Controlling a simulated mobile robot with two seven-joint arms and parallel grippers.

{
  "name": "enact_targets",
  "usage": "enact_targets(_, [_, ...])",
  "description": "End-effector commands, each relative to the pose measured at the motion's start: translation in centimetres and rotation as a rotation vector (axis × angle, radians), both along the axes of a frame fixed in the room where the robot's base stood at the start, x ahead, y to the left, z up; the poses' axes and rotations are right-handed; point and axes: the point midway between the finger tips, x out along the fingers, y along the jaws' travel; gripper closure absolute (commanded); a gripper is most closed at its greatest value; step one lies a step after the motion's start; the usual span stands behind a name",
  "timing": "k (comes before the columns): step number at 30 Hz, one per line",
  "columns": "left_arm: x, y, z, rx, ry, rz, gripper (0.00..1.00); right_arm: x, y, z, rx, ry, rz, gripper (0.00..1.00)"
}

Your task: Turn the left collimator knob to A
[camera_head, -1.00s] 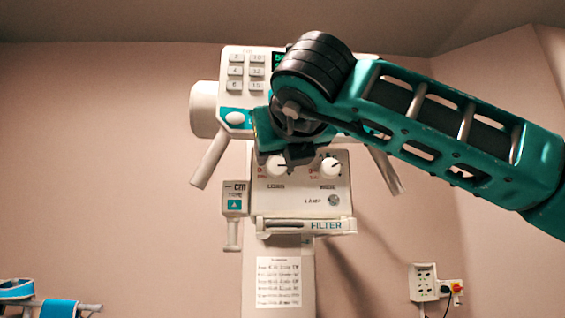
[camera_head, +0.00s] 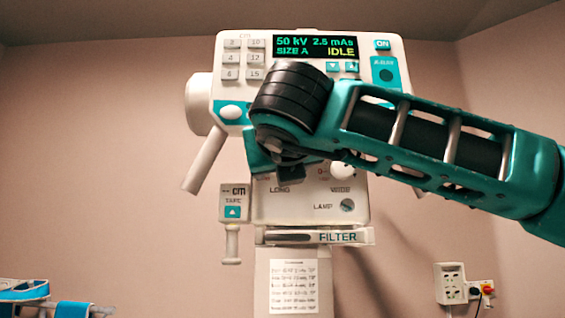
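The collimator panel (camera_head: 290,215) hangs below the white control head, with the labels LONG at left and WIDE at right. The left knob, above LONG, is hidden behind my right gripper (camera_head: 288,174). The right knob (camera_head: 343,171) is white and shows partly below my arm, above WIDE. My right arm comes in from the right, and its wrist covers the upper left of the panel. The fingers are dark and mostly hidden by the wrist, so I cannot tell whether they touch or grip the left knob. My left gripper is out of view.
The display (camera_head: 315,47) reads 50 kV, 2.5 mAs, SIZE A, IDLE. A LAMP knob (camera_head: 347,205) and a FILTER slot (camera_head: 318,237) sit lower. A handle (camera_head: 205,160) slants down at left, above a tape unit (camera_head: 234,203).

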Motion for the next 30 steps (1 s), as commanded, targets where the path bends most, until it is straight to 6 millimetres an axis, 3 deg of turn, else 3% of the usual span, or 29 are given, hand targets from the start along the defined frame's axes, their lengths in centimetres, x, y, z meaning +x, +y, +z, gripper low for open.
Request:
enact_targets(4, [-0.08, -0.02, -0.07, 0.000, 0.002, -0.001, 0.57, 0.00, 0.02, -0.04, 0.000, 0.000, 0.001, 0.38])
enact_targets(21, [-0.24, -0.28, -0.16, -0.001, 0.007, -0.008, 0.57, 0.00, 0.00, 0.01, 0.000, 0.000, 0.000, 0.92])
enact_targets(30, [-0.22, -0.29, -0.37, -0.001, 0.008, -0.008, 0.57, -0.01, -0.01, -0.03, -0.038, 0.000, 0.001, 0.92])
